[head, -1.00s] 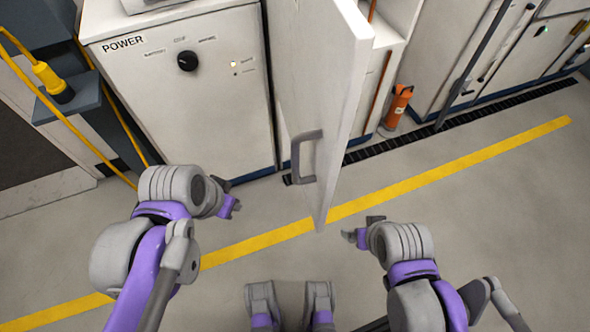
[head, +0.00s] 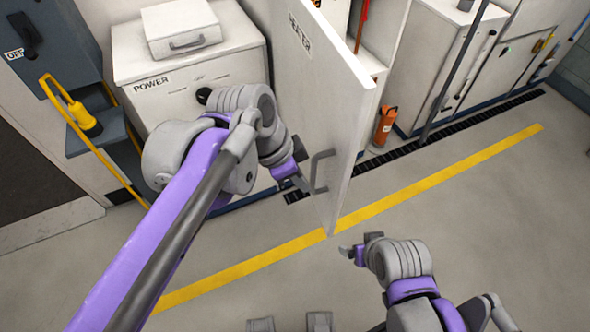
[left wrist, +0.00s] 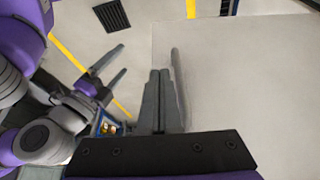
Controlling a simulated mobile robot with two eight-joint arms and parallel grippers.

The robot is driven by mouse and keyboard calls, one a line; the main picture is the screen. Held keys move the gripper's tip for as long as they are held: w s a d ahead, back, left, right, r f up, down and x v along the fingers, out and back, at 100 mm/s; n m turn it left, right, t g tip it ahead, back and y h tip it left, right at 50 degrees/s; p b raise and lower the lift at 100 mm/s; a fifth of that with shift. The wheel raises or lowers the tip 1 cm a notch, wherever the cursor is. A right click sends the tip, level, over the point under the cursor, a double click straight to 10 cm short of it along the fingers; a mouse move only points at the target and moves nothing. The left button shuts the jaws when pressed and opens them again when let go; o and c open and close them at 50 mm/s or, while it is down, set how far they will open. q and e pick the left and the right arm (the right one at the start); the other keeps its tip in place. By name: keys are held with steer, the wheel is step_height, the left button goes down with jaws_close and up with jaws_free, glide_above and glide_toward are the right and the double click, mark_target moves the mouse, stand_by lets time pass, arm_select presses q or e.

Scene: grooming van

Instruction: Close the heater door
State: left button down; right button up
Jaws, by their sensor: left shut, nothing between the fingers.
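The heater door (head: 330,85), a white panel labelled HEATER, stands open and juts out toward me in the head view. Its grey bar handle (head: 319,172) is on the left-hand face. My left gripper (head: 303,185) is shut and empty, close beside the handle; I cannot tell whether it touches. In the left wrist view the shut fingers (left wrist: 158,98) point along the handle (left wrist: 179,85), with the door panel (left wrist: 245,80) filling the right side. My right gripper (head: 357,245) is open and empty, low and right of the door's lower corner.
The white POWER cabinet (head: 135,72) stands left of the door with a case (head: 181,25) on top. An orange cylinder (head: 385,127) stands on the floor right of the door. A yellow stripe (head: 450,175) crosses the floor, which is clear at right.

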arm_select(q)
steer(key=w+d+f, duration=0.1)
steer(key=d+f, duration=0.2)
steer(key=d, duration=0.2)
steer(key=shift+d, duration=0.1)
stand_by(0.3)
